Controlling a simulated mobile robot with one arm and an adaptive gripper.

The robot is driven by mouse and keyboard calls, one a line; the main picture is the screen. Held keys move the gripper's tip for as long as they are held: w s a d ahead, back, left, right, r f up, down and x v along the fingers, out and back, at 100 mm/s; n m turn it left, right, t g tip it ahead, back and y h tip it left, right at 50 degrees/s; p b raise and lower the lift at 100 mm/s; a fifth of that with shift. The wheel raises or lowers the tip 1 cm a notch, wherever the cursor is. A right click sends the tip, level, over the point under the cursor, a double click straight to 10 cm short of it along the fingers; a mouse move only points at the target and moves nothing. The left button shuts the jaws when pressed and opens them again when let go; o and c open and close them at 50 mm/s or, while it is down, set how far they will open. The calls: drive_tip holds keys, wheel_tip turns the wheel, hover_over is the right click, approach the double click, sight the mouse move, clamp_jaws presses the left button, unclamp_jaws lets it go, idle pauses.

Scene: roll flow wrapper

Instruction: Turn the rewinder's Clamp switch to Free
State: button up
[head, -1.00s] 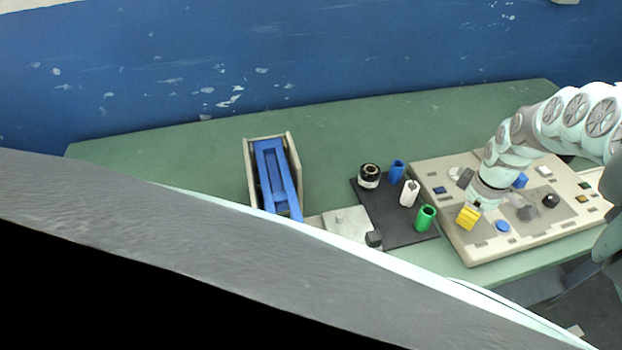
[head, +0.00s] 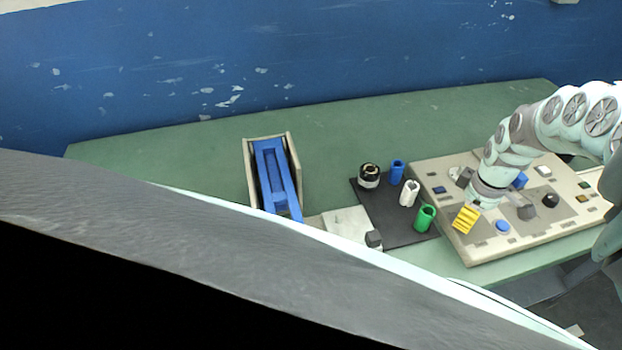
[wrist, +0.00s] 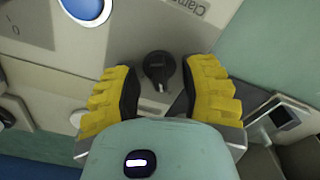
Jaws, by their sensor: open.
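In the wrist view a dark rotary switch (wrist: 158,68) with a pointer-shaped handle stands on the light panel, beside an upside-down printed label (wrist: 188,6) that reads in part "Clam". My gripper (wrist: 158,82) is open, with one yellow finger on each side of the switch and visible gaps between. I cannot tell how far down the fingertips reach along the knob. In the head view my gripper (head: 466,220) is over the near left part of the beige control panel (head: 475,258). The switch is hidden there behind the gripper.
The panel carries a blue button (head: 502,226), a dark grey knob (head: 526,211) and a black knob (head: 550,200) right of my gripper. A black mat (head: 400,234) with coloured cylinders lies left. A blue-lined holder (head: 285,180) stands farther left. The green table is clear behind.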

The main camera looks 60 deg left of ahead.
drive_tip(key=r, duration=0.6)
drive_tip(key=shift+w+d+r, duration=0.1)
drive_tip(key=shift+w+r, duration=0.1)
drive_tip(key=shift+r, duration=0.15)
drive_tip(key=shift+s+r, duration=0.15)
drive_tip(key=shift+r, duration=0.2)
